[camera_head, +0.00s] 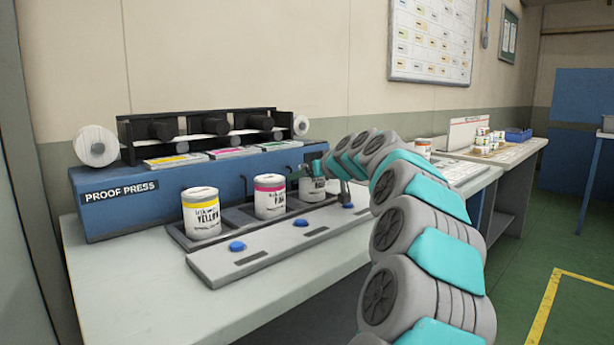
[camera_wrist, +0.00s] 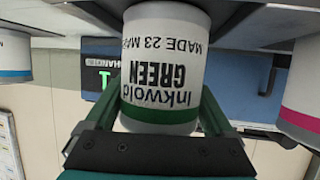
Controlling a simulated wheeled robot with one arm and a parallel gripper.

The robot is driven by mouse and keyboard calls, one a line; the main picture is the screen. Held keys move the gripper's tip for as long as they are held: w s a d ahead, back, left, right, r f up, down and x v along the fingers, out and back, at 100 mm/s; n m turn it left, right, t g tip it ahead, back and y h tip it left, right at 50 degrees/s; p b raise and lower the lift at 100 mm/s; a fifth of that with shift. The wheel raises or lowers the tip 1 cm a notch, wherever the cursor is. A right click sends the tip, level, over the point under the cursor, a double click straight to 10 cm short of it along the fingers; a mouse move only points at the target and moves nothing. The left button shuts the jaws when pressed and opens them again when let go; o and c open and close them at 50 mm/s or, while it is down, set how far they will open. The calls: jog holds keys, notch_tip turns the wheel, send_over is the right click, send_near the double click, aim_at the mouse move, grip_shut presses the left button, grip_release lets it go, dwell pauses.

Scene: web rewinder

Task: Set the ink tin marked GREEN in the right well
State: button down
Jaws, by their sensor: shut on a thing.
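The GREEN ink tin (camera_head: 311,189) is white with a green band. In the wrist view the GREEN tin (camera_wrist: 165,65) sits between the fingers, its lettering upside down. My gripper (camera_head: 327,170) is shut on it at the right end of the well tray (camera_head: 235,212), at the right well. I cannot tell whether its base rests in the well, as the well floor is hidden. A YELLOW tin (camera_head: 201,213) stands in the left well and a pink-banded tin (camera_head: 270,197) in the middle well.
The blue proof press (camera_head: 120,198) stands behind the wells. A grey panel with blue buttons (camera_head: 237,246) lies in front. In the wrist view a blue-banded tin (camera_wrist: 14,55) is on the other side of the GREEN tin from the pink one. A farther bench (camera_head: 520,150) holds small items.

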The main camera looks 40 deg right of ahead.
jog(key=shift+f, duration=0.25)
grip_release()
jog(key=shift+r, duration=0.1)
jog(key=shift+r, duration=0.15)
jog(key=v, duration=1.2)
jog(key=shift+b, duration=0.45)
